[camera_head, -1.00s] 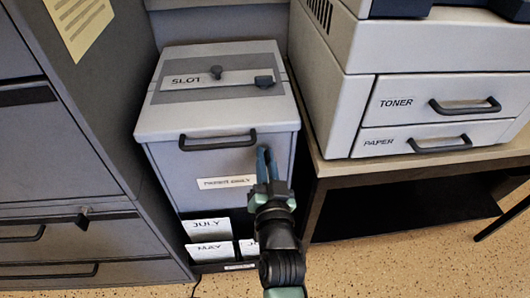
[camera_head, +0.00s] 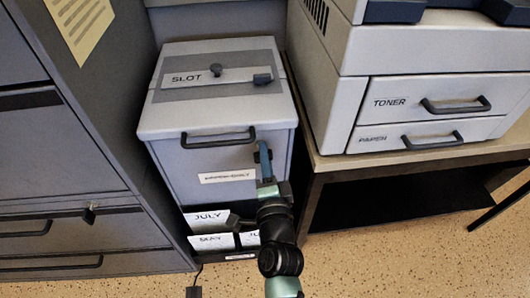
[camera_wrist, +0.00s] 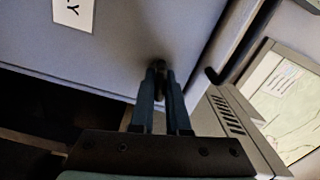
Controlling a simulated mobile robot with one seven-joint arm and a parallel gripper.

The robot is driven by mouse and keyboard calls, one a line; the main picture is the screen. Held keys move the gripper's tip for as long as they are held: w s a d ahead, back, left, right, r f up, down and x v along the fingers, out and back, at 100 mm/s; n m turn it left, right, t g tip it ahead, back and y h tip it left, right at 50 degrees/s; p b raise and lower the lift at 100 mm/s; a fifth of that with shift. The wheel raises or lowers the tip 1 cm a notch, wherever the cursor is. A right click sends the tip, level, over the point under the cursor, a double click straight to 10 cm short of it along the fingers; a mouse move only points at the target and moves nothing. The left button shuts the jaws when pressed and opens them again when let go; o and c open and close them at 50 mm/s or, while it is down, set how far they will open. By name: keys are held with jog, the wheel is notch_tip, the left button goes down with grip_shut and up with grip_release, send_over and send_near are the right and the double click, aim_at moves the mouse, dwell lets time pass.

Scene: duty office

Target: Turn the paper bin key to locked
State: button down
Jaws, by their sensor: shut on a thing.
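The paper bin (camera_head: 165,165) is a grey box with a slotted lid, a black front handle and a white label. Its small dark key (camera_wrist: 160,70) sits on the front near the right edge, and in the wrist view it shows between my fingertips. My gripper (camera_head: 264,150) reaches up to the bin's front below the handle's right end. In the wrist view my gripper (camera_wrist: 162,85) is shut on the key. The fingers hide most of the key, and I cannot tell which way it is turned.
A filing cabinet (camera_head: 60,150) stands close on the left. A printer (camera_head: 440,60) with toner and paper drawers sits on a table (camera_head: 400,158) at the right. Month-labelled cards (camera_head: 207,218) are below the bin. Speckled floor is open at the lower right.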

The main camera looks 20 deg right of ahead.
jog(key=shift+f+m, duration=0.1)
jog(key=shift+m, duration=1.2)
jog(key=c, duration=0.9)
grip_release()
jog(key=v, duration=1.3)
